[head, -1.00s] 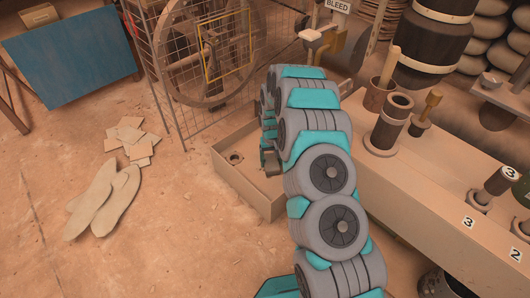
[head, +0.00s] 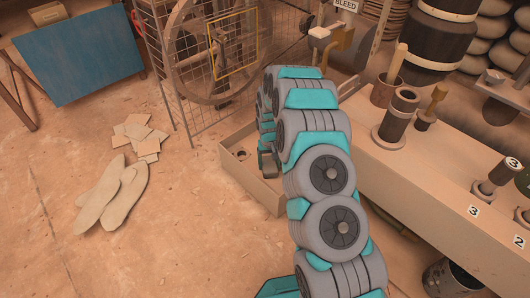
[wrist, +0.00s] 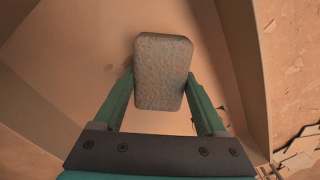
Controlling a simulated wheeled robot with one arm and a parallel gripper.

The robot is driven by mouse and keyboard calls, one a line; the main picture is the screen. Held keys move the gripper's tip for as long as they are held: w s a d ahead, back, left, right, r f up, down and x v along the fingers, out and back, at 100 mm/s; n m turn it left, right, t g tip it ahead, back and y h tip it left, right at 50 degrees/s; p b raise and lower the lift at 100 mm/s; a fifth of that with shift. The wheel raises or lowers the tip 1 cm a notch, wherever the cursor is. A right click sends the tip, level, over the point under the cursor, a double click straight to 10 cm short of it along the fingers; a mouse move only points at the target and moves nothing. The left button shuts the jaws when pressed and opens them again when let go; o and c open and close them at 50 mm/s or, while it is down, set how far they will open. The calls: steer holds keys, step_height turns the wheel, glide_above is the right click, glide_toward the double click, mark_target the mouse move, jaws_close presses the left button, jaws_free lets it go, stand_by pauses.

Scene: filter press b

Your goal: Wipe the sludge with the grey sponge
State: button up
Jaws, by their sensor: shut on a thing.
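My gripper (wrist: 161,76) is shut on the grey sponge (wrist: 162,85), a speckled, rounded block held between its two green fingers in the wrist view. The sponge is over the inside of a shallow tan box; I cannot tell whether it touches the floor of the box. In the head view my gripper (head: 267,162) is at the box (head: 262,190), largely hidden by my own arm, and the sponge cannot be made out. A faint dark mark (wrist: 109,67) shows left of the sponge in the wrist view. I cannot clearly make out the sludge; the sponge hides part of the floor.
A small ring-like fitting (head: 241,154) sits in the box. A long bench (head: 430,185) with posts and cups stands to the right. A wire cage (head: 190,85) around a wheel is behind. Insoles (head: 123,200) and tiles (head: 140,137) lie on the open floor left.

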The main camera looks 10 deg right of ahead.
mark_target(269, 163)
steer(key=shift+s+a+r, duration=0.15)
steer(key=shift+a+r, duration=0.1)
steer(key=shift+d+r+p, duration=0.1)
steer(key=shift+r+p, duration=0.75)
steer(key=shift+r, duration=2.9)
